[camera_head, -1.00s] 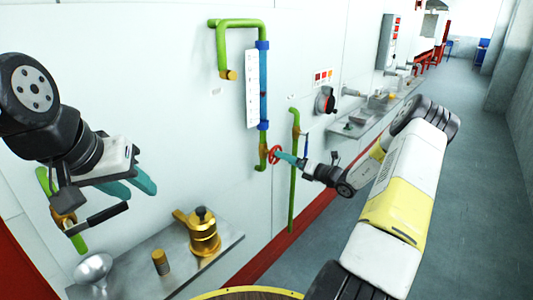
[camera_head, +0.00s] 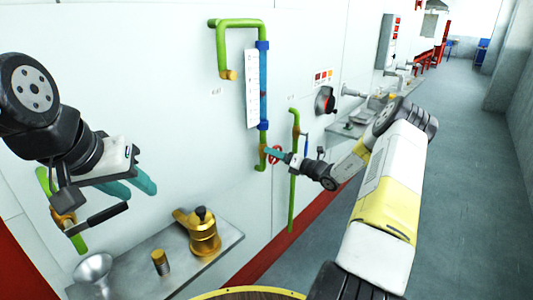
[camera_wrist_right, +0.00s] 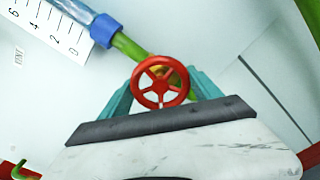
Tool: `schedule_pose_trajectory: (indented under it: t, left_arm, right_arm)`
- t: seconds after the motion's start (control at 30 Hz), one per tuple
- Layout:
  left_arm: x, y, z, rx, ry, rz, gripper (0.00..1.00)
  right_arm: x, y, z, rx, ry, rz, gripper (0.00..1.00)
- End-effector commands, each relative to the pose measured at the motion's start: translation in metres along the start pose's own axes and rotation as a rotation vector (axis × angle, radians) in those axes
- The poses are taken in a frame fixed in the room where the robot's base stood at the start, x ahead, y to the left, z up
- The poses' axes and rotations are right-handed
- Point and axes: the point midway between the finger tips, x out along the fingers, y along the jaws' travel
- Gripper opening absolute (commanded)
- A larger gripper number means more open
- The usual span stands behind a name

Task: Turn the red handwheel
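The red handwheel (camera_wrist_right: 160,82) is mounted on the green pipe and shows almost whole in the right wrist view. In the head view the red handwheel (camera_head: 274,154) is partly hidden by my right gripper (camera_head: 270,153). In the wrist view the teal fingers of my right gripper (camera_wrist_right: 160,78) stand apart, one on each side of the wheel. I cannot tell whether they touch its rim. My left gripper (camera_head: 134,187) is at the left of the head view, away from the wheel, with its teal fingers apart and empty.
The green pipe (camera_head: 222,50) joins a blue tube beside a white numbered scale (camera_head: 252,90). A second green pipe (camera_head: 292,190) runs down the wall to the right. A shelf (camera_head: 215,240) below holds a brass pot (camera_head: 203,238), a small brass cylinder (camera_head: 160,262) and a metal funnel (camera_head: 93,268).

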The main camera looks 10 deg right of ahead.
Motion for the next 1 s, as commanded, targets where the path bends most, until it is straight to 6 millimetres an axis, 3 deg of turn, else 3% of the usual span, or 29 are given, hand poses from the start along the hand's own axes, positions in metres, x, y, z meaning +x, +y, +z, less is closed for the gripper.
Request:
schedule_pose_trajectory:
  t: [0.47, 1.0]
  left_arm:
    - [0.0, 0.0, 0.0, 0.0, 0.0, 0.0, 0.36]
    - [0.0, 0.0, 0.0, 0.0, 0.0, 0.0, 0.36]
  right_arm:
    - [-0.0004, -0.0003, -0.0003, -0.105, 0.001, -0.001, 0.33]
    - [-0.0005, 0.0005, -0.0011, -0.582, 0.002, -0.001, 0.33]
